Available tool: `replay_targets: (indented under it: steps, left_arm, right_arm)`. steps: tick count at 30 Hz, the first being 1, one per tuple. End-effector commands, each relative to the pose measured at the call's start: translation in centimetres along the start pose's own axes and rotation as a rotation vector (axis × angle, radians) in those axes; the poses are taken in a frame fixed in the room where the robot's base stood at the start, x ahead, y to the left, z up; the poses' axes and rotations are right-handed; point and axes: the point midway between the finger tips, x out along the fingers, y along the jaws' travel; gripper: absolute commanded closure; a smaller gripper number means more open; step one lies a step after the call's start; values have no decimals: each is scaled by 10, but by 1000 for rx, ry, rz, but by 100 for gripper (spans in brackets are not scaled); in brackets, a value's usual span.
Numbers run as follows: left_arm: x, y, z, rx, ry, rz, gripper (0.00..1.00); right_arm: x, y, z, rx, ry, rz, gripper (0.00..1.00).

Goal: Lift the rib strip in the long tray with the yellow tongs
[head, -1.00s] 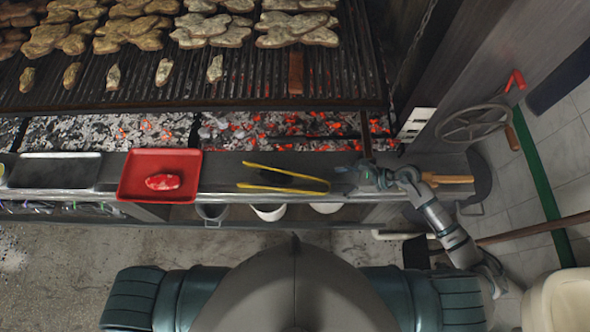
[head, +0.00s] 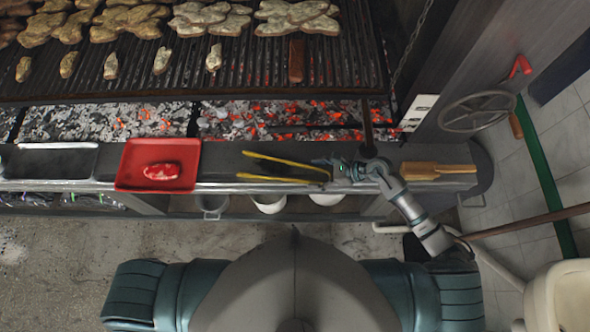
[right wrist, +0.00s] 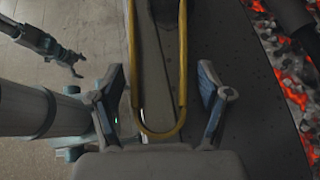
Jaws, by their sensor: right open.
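The yellow tongs (head: 284,161) lie on the grill's front ledge, arms spread to the left. My right gripper (head: 325,168) is at their right, bent end. In the right wrist view its open jaws (right wrist: 158,80) stand on either side of the tongs' yellow loop (right wrist: 181,60), not closed on it. A long dark tray (head: 48,162) sits at the ledge's left; I see no clear rib strip in it. A brown strip (head: 296,62) lies on the grate; I cannot tell if it is rib. My left gripper (right wrist: 76,62) appears small, open and empty in the right wrist view.
A red tray (head: 126,176) with red meat (head: 161,171) sits between the dark tray and the tongs. Hot coals (head: 290,112) glow behind the ledge. A wooden-handled tool (head: 440,168) lies right of my right gripper. Pale buckets (head: 268,203) stand below the ledge.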

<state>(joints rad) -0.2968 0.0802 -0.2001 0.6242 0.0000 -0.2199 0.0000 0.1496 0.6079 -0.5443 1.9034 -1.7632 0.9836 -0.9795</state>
Motion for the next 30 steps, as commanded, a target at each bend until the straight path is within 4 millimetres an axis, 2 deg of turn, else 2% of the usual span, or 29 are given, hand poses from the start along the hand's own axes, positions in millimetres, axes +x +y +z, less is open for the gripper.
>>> replay_targets:
  steps: [1, 3, 9, 10, 11, 19, 30]
  left_arm:
    - [0, 0, 1, 0, -2, 0, 11]
    - [0, 0, 2, 0, -3, 0, 11]
    - [0, 0, 5, 0, -7, 1, 11]
    - [0, 0, 5, 0, -7, 1, 11]
    - [0, 0, 5, 0, -8, 1, 11]
    - [-6, 0, 4, 0, -7, 0, 11]
    - [-41, -1, -2, 0, -2, -1, 11]
  right_arm:
    - [0, 0, 0, 0, 0, 0, 23]
    - [0, 0, 0, 0, 0, 0, 40]
    - [0, 0, 0, 0, 0, 0, 42]
    - [0, 0, 0, 0, 0, 0, 44]
    - [0, 0, 0, 0, 0, 0, 49]
    - [-4, 0, 7, -1, -1, -1, 50]
    - [-30, 0, 48, -2, -1, -1, 50]
